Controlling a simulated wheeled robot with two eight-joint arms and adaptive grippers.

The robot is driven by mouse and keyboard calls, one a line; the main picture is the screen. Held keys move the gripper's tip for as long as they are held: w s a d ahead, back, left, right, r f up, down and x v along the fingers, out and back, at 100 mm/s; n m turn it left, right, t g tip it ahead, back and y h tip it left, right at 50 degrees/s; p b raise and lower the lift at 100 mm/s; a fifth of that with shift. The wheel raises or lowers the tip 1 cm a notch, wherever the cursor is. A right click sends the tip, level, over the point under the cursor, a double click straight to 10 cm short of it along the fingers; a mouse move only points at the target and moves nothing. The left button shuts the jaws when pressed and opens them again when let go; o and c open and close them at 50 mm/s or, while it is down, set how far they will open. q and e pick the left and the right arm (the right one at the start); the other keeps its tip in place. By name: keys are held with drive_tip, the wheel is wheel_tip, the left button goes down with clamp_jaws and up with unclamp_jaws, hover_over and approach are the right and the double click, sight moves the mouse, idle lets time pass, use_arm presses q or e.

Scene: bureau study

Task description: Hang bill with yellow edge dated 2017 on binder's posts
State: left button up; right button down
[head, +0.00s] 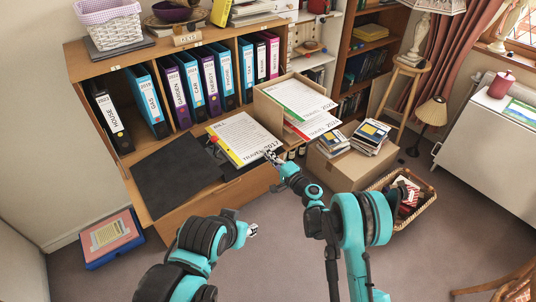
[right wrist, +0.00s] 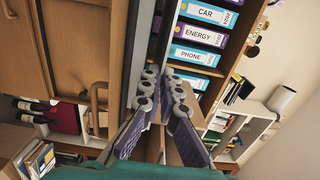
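The bill with the yellow edge (head: 243,136) lies on the bureau's front surface, its yellow strip on the left side and a large printed date by its near right corner. An open black binder (head: 172,178) lies left of it and partly under it; its posts are too small to make out. My right gripper (head: 270,155) is at the bill's near right corner. In the right wrist view its fingers (right wrist: 163,88) stand slightly apart at the level of the bureau's edge; I see no clear grip on paper. My left gripper (head: 251,230) hangs in front of the bureau, away from the bill.
A cardboard box (head: 268,110) right of the bill holds papers with green and red edges. Labelled binders (head: 195,85) stand on the shelf behind. Another box (head: 340,165) carries stacked cases. A basket (head: 412,216) and a blue-pink box file (head: 108,236) are on the floor.

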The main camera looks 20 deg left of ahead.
drive_tip(key=shift+f, duration=0.2)
idle(0.6)
drive_tip(key=c, duration=2.1)
unclamp_jaws()
drive_tip(key=shift+d, duration=0.1)
drive_tip(key=shift+v, duration=1.7)
drive_tip(key=o, duration=0.3)
